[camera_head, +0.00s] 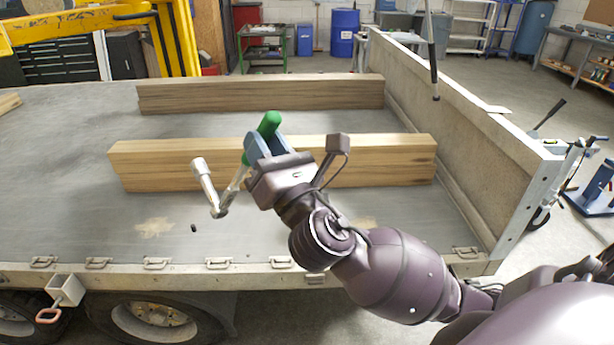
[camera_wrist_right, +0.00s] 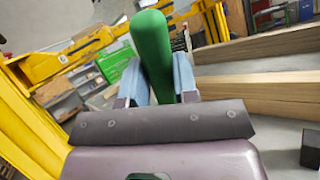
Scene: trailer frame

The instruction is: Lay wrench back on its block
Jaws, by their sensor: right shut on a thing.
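The wrench has a green handle (camera_head: 269,124) and a bent metal shaft with a socket end (camera_head: 202,170). My right gripper (camera_head: 256,148) is shut on the green handle, and its blue fingers also show on both sides of the handle (camera_wrist_right: 152,50) in the right wrist view. In the head view the wrench is tilted, its socket end to the left of the gripper. It shows in front of the near wooden block (camera_head: 390,160); I cannot tell whether they touch. The gripper hides part of the handle and of the block. My left gripper is not in view.
A second wooden beam (camera_head: 260,95) lies farther back on the grey trailer bed (camera_head: 80,225). A raised side panel (camera_head: 455,100) bounds the bed on the right. A small black piece (camera_head: 193,228) lies near the front edge. A yellow frame (camera_head: 80,28) stands behind.

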